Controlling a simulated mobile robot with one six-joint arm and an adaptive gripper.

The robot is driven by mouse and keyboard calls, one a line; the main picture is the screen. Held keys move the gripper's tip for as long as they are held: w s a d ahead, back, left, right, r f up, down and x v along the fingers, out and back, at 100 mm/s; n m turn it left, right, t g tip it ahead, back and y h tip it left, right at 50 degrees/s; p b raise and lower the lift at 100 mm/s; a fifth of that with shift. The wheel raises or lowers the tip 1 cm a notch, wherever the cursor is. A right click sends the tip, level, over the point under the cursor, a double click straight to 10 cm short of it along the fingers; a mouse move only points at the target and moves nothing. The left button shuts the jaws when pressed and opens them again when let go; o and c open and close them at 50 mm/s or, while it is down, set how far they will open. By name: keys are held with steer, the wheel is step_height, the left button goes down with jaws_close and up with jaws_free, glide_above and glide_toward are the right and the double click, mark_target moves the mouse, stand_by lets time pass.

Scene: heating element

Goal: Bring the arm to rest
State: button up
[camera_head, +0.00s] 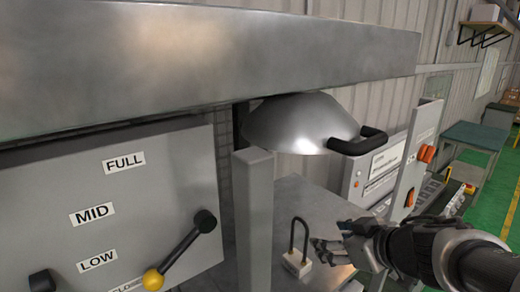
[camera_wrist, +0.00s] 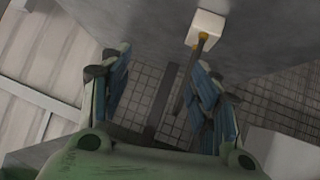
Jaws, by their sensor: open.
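My gripper (camera_head: 328,243) is at the lower right of the head view, at the end of my dark arm. It is open, with nothing seen between its fingers. In the wrist view its two blue-padded fingers (camera_wrist: 163,80) stand apart. A heating element, a dark U-shaped loop on a small white block (camera_head: 297,259), is on the grey metal surface just left of my gripper. The white block (camera_wrist: 207,27) also shows at the top of the wrist view, its dark rod running down close by the right finger. I cannot tell whether they touch.
A domed metal lid (camera_head: 290,122) with a black handle hangs above the surface. A thick metal beam (camera_head: 200,55) crosses the top. A grey post (camera_head: 254,220) and a panel (camera_head: 150,175) with a lever (camera_head: 180,250) stand left. A box with orange knobs (camera_head: 412,165) stands right.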

steer(key=s+d+f+m+h+b, duration=0.35)
steer(key=f+b, duration=0.25)
steer(key=b, duration=0.2)
steer(key=s+d+f+m+h+b, duration=0.3)
steer(key=s+d+f+h+b, duration=0.15)
steer(key=f+b, duration=0.2)
steer(key=s+a+f+g+y+b, duration=0.2)
steer(key=s+a+f+b, duration=0.3)
steer(key=f, duration=0.4)
steer(key=s+a+f+g+y+b, duration=0.2)
steer(key=s+a+f+g+b, duration=0.1)
steer(key=s+a+f+b, duration=0.2)
steer(key=s+a+f, duration=0.2)
steer(key=s+f, duration=0.2)
